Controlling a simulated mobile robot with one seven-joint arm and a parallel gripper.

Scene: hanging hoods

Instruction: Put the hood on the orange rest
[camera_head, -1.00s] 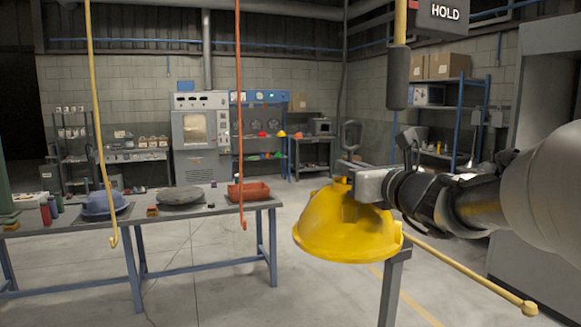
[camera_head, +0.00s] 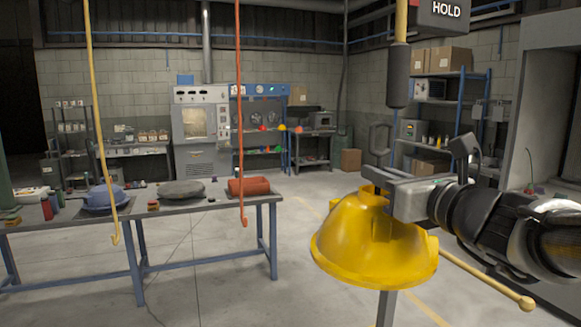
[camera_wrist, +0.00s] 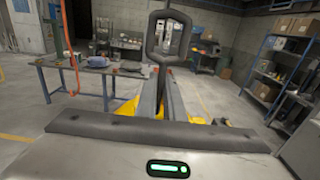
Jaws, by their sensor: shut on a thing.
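The yellow hood (camera_head: 365,245), a dome with a wide brim, hangs brim down from my gripper (camera_head: 384,180). My gripper is shut on the hood's top, below its upright dark loop (camera_head: 380,139). In the wrist view the loop (camera_wrist: 164,37) stands up between the fingers (camera_wrist: 163,90), and only bits of yellow hood (camera_wrist: 123,112) show past them. An orange rod (camera_head: 238,110) hangs at centre left and ends in an upturned hook (camera_head: 244,222), empty and apart from the hood, to its left. The orange hook also shows in the wrist view (camera_wrist: 72,92).
A yellow hooked rod (camera_head: 100,160) hangs further left. Behind both rods, a table (camera_head: 60,228) bears a blue hood (camera_head: 104,197), a grey disc (camera_head: 181,190) and a red-orange object (camera_head: 249,186). A ball-ended yellow bar (camera_head: 490,281) is low right. Floor between table and hood is clear.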

